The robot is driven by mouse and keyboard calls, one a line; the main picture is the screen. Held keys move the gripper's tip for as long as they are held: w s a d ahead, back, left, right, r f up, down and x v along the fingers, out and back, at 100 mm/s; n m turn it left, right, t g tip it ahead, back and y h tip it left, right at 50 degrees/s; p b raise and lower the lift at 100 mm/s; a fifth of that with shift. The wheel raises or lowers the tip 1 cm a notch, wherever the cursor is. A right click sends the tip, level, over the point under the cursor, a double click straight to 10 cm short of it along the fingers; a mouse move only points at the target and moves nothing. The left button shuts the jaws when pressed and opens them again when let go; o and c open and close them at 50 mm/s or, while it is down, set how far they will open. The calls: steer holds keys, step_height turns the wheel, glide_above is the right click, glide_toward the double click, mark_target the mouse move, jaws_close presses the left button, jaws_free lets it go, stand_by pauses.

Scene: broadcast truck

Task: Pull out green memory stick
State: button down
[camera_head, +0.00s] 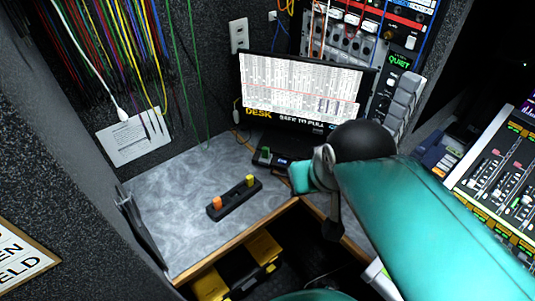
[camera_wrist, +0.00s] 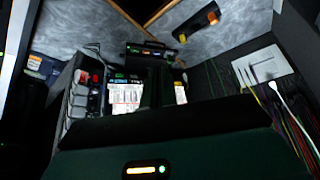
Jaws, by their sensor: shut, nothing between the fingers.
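A small dark dock (camera_head: 277,162) sits on the grey desk below the monitor, with a small green part (camera_head: 265,151) at its left end. This may be the green memory stick; it is too small to tell how it is seated. The dock (camera_wrist: 147,52) also shows in the wrist view, upside down, with small green and orange spots. My gripper (camera_wrist: 153,75) is shut and empty in the wrist view, its dark fingers pointing toward the dock and covering part of the monitor. In the head view my teal arm and dark wrist hide the fingertips and the desk right of the dock.
A black strip (camera_head: 236,201) with orange and yellow plugs lies front left of the dock. The monitor (camera_head: 300,88) reads "DESK SAFE TO PULL". Cables hang at left; a mixing console (camera_head: 495,165) stands at right. The desk's wooden edge (camera_head: 235,240) borders a lower bay.

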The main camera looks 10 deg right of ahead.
steer(key=c, duration=1.6)
jaws_free()
steer(key=shift+w+r, duration=0.1)
steer(key=o, duration=0.3)
steer(key=w+m, duration=0.1)
steer(key=w, duration=0.2)
steer(key=w+m, duration=0.2)
steer(key=w, duration=0.1)
steer(key=w+r+m+g+y, duration=0.1)
steer(key=w+m, duration=0.1)
steer(key=w, duration=0.1)
steer(key=shift+a, duration=0.15)
steer(key=m+g+y, duration=0.2)
steer(key=m+y, duration=0.1)
steer(key=m, duration=1.6)
glide_above(266, 148)
steer(key=s+d, duration=0.2)
steer(key=d, duration=0.3)
step_height(266, 148, down, 22)
steer(key=x, duration=0.8)
steer(key=shift+s+a, duration=0.2)
steer(key=shift+s, duration=0.05)
steer(key=shift+s+x, duration=0.2)
steer(key=shift+x, duration=2.45)
